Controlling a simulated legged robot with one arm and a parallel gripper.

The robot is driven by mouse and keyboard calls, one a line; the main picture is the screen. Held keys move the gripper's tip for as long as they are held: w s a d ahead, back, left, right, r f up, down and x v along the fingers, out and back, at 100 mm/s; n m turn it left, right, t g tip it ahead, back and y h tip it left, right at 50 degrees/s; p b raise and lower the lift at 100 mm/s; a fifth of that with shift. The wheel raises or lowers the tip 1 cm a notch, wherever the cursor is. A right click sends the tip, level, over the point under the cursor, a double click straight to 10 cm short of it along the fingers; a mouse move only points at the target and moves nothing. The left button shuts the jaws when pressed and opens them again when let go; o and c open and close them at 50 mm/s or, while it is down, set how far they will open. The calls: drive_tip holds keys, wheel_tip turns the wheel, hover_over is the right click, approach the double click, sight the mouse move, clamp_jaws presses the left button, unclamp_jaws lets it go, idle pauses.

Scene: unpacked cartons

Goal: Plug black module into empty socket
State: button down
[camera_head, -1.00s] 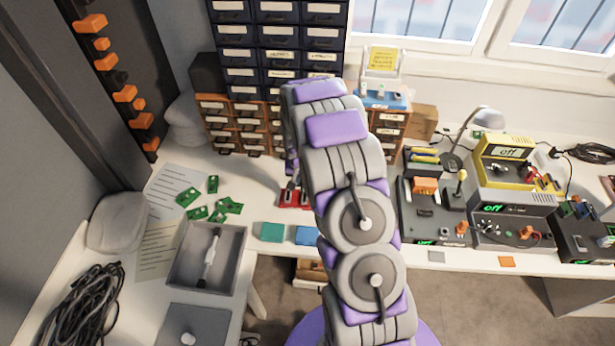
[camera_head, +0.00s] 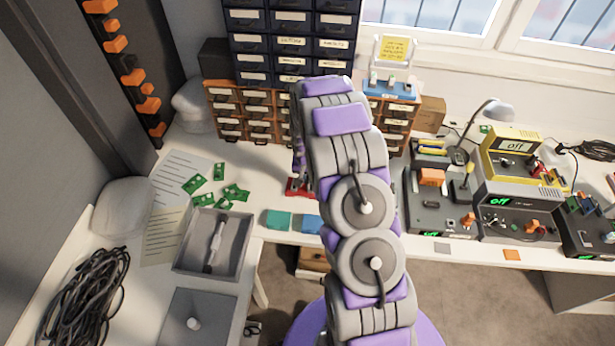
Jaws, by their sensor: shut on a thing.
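My arm reaches forward over the desk, and its links hide much of the middle. My gripper (camera_head: 301,181) shows only in small part, left of the arm, pointing down at a red base (camera_head: 294,190) on the white desk. It is shut on a small dark piece that I take for the black module; the piece is mostly hidden. I cannot tell whether it touches the red base or sits in a socket. The empty socket cannot be made out.
Green boards (camera_head: 220,185) lie left of the red base. A teal block (camera_head: 278,220) and a blue block (camera_head: 311,224) lie in front. A drawer cabinet (camera_head: 243,112) stands behind. A grey tray (camera_head: 242,270) is at left, and black devices (camera_head: 432,215) stand at right.

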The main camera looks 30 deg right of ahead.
drive_tip(key=shift+s+d+f, duration=0.1)
drive_tip(key=shift+d+f, duration=0.05)
drive_tip(key=shift+d, duration=1.5)
drive_tip(key=shift+a, duration=1)
drive_tip(key=shift+a+r, duration=0.2)
drive_tip(key=shift+a, duration=0.4)
drive_tip(key=shift+d, duration=0.35)
drive_tip(key=shift+a+f, duration=0.1)
drive_tip(key=shift+f, duration=0.1)
drive_tip(key=shift+d+f+p, duration=0.25)
drive_tip(key=shift+d+p, duration=0.05)
drive_tip(key=shift+d, duration=0.05)
drive_tip(key=shift+f, duration=0.3)
